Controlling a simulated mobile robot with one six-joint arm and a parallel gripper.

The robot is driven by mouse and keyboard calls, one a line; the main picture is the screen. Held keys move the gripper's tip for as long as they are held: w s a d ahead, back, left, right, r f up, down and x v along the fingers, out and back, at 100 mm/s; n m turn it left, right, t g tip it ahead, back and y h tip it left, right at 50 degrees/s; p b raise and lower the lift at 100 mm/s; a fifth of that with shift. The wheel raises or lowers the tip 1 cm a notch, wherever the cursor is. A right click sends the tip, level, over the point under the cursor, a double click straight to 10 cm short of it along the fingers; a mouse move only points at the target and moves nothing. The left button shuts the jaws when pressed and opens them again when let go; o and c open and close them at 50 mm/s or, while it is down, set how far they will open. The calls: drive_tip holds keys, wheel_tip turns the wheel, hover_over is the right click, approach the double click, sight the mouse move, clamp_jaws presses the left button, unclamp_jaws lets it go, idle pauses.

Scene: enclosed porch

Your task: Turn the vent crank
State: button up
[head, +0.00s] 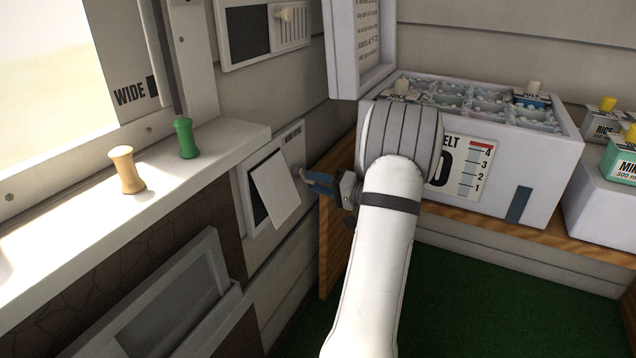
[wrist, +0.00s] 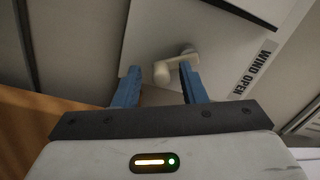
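The vent crank (wrist: 176,63) is a small off-white arm with a rounded knob in the wrist view. It sits on a pale wall plate beside a "WIND OPEN" label (wrist: 255,67). In the head view the white vent flap (head: 275,188) stands tilted out from its dark opening, and the crank is hard to make out beside my gripper. My gripper (wrist: 158,78) has two blue fingers spread apart. The knob lies in the gap near the fingertips, closer to the right finger; I cannot tell whether it touches. In the head view my gripper (head: 322,183) is right of the flap.
A slider panel (head: 263,32) is above. A white cooler (head: 548,165) with its lid up stands on a wooden bench (head: 575,242) behind my arm.

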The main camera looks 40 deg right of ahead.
drive_tip(key=shift+s, duration=0.1)
drive_tip(key=p+v, duration=0.2)
drive_tip(key=v, duration=0.5)
drive_tip(key=shift+s+p, duration=0.3)
drive_tip(key=shift+d, duration=0.15)
